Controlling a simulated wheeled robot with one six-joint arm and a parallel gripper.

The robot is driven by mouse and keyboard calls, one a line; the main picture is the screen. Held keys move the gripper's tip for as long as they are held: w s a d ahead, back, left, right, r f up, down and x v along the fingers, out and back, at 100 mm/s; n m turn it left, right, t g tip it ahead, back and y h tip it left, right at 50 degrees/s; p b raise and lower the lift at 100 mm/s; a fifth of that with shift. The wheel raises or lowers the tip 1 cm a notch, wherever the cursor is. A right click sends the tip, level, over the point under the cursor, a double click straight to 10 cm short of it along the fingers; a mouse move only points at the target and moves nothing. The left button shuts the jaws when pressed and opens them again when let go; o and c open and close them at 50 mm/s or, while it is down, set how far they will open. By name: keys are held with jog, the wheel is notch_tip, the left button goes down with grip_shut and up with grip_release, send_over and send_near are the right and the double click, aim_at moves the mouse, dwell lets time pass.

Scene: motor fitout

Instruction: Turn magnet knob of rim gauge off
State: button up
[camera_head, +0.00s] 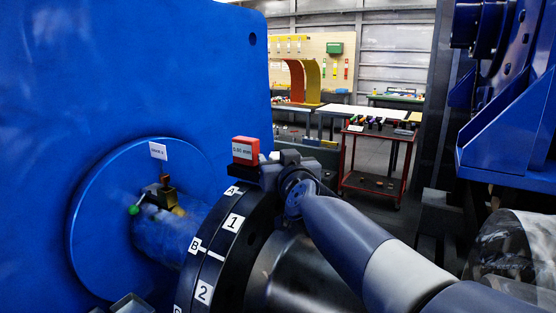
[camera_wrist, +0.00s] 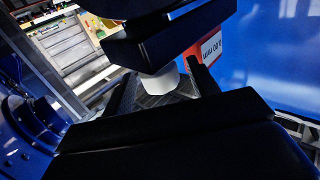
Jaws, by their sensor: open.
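The rim gauge (camera_head: 245,151) is a red box with a white display reading 0.00 mm, on top of the dark coupling rim in the head view. Its red display also shows at the right in the wrist view (camera_wrist: 208,48). In the wrist view my gripper (camera_wrist: 165,85) is open, with dark fingers above and below. A pale round piece (camera_wrist: 160,79), which looks like the magnet knob, shows between them. I cannot tell whether the fingers touch it, or its turn position.
The black coupling (camera_head: 226,240) carries labels A, B, 1 and 2. A blue shaft and flange (camera_head: 100,215) stand at left, with a small green-tipped fitting (camera_head: 160,194). A blue machine frame (camera_head: 510,140) is at right. A red cart (camera_head: 376,160) stands behind.

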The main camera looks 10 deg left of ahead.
jog(key=shift+w+a, duration=0.25)
jog(key=shift+w, duration=0.3)
jog(key=shift+c, duration=0.3)
jog(key=c, duration=0.9)
